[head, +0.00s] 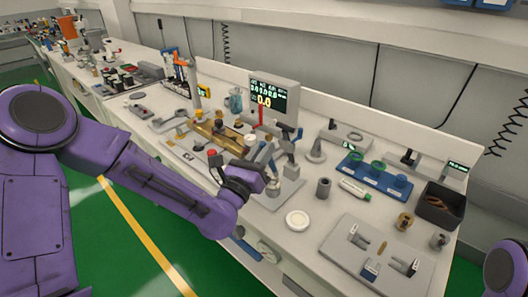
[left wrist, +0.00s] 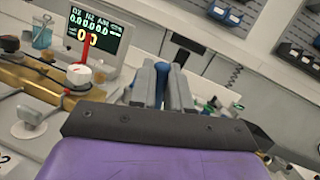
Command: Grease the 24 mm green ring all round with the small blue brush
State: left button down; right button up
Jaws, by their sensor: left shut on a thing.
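My left gripper (head: 268,183) is over the middle of the bench, in front of the display unit. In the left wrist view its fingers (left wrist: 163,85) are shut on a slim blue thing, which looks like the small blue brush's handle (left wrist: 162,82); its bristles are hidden. Green rings (head: 379,166) sit on a blue holder (head: 372,182) to the right, apart from the gripper. I cannot read which one is 24 mm. A white tube with a green end (head: 354,189) lies in front of the holder. My right gripper is out of view.
The display unit (head: 273,98) and a brass block (head: 216,137) stand behind and left of my gripper. A white round lid (head: 297,220), a dark grey cylinder (head: 323,187), a grey plate with small parts (head: 345,262) and a dark bin (head: 440,205) are to the right.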

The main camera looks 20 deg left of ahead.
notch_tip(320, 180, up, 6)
jog(key=p, duration=0.5)
jog(key=shift+p, duration=0.4)
